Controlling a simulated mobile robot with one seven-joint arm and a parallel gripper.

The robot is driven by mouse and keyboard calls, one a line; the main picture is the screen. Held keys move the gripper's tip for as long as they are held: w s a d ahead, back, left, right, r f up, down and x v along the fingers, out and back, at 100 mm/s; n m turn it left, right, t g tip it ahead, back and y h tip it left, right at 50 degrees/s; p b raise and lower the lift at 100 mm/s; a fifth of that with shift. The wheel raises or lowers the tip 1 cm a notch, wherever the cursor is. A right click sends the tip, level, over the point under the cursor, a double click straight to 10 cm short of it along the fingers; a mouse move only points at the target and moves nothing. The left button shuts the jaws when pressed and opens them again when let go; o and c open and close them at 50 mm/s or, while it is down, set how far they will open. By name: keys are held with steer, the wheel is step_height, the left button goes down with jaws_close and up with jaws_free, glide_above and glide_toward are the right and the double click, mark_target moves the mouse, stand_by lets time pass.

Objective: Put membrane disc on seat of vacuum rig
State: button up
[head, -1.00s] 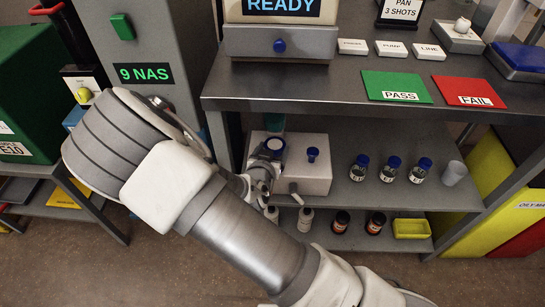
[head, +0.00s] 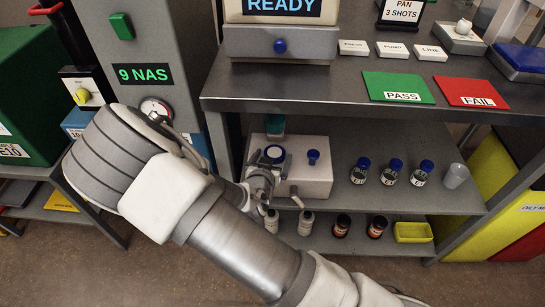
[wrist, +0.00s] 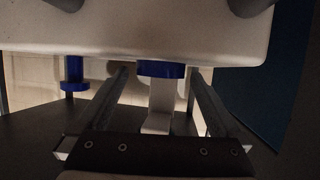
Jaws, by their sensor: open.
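The vacuum rig (head: 308,180) is a pale box on the shelf, with a blue knob (head: 313,157) and a round blue-ringed seat (head: 274,153) on top. The seat's centre looks pale, seemingly the membrane disc, too small to be sure. My gripper (head: 262,184) is at the rig's front left, just before the seat. In the wrist view my gripper (wrist: 160,95) is open, fingers either side of a narrow white piece (wrist: 161,100) that meets a blue ring (wrist: 161,69). There is a gap to each finger. I cannot tell whether this piece belongs to the disc.
Several blue-capped jars (head: 390,172) and a pale cup (head: 456,175) stand right of the rig. Bottles (head: 306,222) and a yellow tray (head: 413,232) are on the lower shelf. The bench top (head: 330,92) overhangs the rig. Free shelf shows between rig and jars.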

steer(key=p+v, duration=0.3)
steer(key=v, duration=0.9)
step_height(320, 180, up, 8)
steer(key=a+m+g+y, duration=0.1)
steer(key=g+y, duration=0.4)
steer(key=g, duration=0.2)
steer(key=s+d+r+n+y, duration=0.15)
steer(key=d+r, duration=0.25)
steer(key=r, duration=0.6)
steer(key=s+d+r+n+h, duration=0.1)
steer(key=s+d+r+h, duration=0.1)
steer(key=s+d+r, duration=0.2)
steer(key=s+d+r+n+h, duration=0.1)
steer(key=s+d+r, duration=0.4)
steer(key=s+d, duration=0.3)
steer(key=d, duration=0.2)
steer(key=shift+s+d+r+g+h, duration=0.2)
steer(key=shift+d+r+g+h, duration=0.1)
steer(key=shift+d+g+h, duration=0.1)
steer(key=shift+a+r+p, duration=0.1)
steer(key=shift+p, duration=0.2)
